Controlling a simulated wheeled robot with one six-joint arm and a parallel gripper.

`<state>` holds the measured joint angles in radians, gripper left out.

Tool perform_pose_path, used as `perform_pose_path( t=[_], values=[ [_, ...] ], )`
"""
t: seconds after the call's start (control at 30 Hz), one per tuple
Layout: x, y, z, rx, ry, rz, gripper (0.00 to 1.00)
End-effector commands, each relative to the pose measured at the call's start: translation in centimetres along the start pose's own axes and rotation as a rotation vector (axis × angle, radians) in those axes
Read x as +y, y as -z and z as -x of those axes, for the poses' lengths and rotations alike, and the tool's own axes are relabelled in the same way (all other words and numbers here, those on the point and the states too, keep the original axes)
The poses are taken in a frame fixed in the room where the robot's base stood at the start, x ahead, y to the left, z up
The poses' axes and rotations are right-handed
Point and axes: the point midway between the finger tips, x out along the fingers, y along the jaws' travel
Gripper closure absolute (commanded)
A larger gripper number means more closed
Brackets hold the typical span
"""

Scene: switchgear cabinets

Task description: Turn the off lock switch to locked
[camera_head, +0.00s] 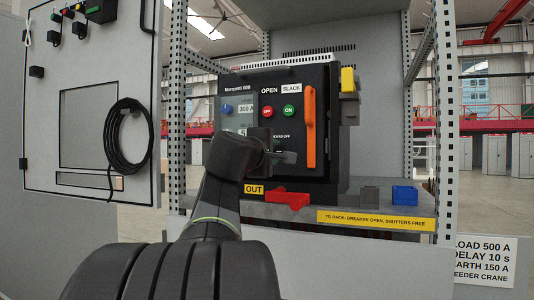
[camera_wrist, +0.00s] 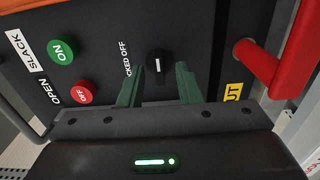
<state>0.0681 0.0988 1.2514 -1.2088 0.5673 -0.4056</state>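The off lock switch (camera_wrist: 159,64) is a small black rotary knob with a white pointer mark, on the dark breaker panel (camera_wrist: 205,35). The label beside it reads "…CKED OFF" (camera_wrist: 126,58), its start cut off. In the wrist view my gripper (camera_wrist: 159,84) is open, with one green finger to each side of the knob. A gap shows between the knob and each finger; I cannot tell whether the tips reach its depth. In the head view my gripper (camera_head: 284,157) is in front of the lower panel, and my arm hides the knob.
The panel carries a red OFF button (camera_wrist: 83,92), a green ON button (camera_wrist: 61,51) and an orange handle (camera_head: 309,127). A red handle (camera_wrist: 262,68) stands out near the knob. Red (camera_head: 287,198) and blue (camera_head: 404,195) parts lie on the shelf. A cabinet door (camera_head: 90,100) hangs open at left.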

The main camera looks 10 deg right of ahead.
Motion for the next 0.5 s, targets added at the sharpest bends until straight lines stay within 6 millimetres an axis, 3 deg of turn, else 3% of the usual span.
perform_pose_path(
  t=[0.27, 0.5],
  values=[
    [0.0, 0.1, 1.5, 0.003, -0.003, -0.001, 0.69],
    [-0.1, 0.1, 6.8, 0.005, -0.004, -0.001, 0.69]
  ],
)
